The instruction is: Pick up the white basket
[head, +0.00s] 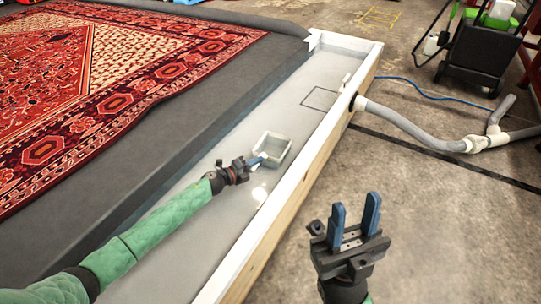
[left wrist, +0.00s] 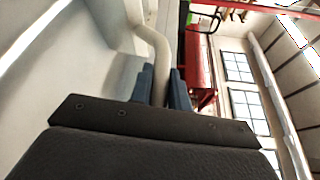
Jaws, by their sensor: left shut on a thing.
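The white basket (head: 286,158), a small open-topped pale box, is in the white-walled trough, right of the rug platform. My left gripper (head: 258,160) is at its near left side, shut on its wall. In the left wrist view, the blue fingers (left wrist: 165,85) close on a pale edge of the basket (left wrist: 156,42). I cannot tell whether the basket rests on the trough floor or hangs just above it. My right gripper (head: 354,218) is open and empty, with its blue fingers apart, over the concrete floor.
A red patterned rug (head: 110,75) lies on the dark platform at left. The trough's white rim (head: 333,125) runs along the right of the basket. A grey hose (head: 415,132) meets the trough's outer side. A black cart (head: 481,50) stands at back right.

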